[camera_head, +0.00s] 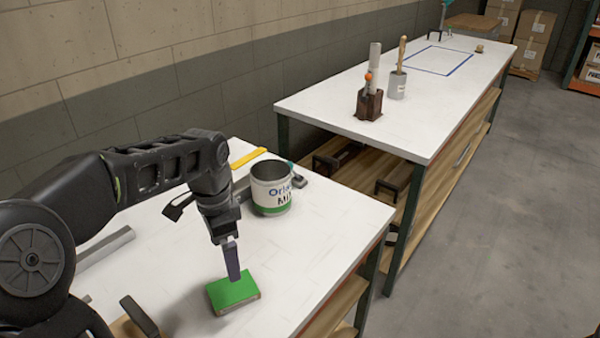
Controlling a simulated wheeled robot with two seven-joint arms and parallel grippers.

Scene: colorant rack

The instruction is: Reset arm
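My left gripper (231,272) points down at the near worktable (300,260), its tip just over or touching the far edge of a green-topped block (233,294). The fingers show edge-on as one narrow dark purple-grey strip, so I cannot tell whether they are open, shut or holding something. The block lies flat near the table's front. My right gripper is not in view.
An open white-and-green paint can (271,190) stands close to my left wrist. A yellow strip (249,157) lies behind it. A grey bar (106,245) lies at left. The far table (420,110) holds a brown tool holder (369,104) and a grey cup (397,86).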

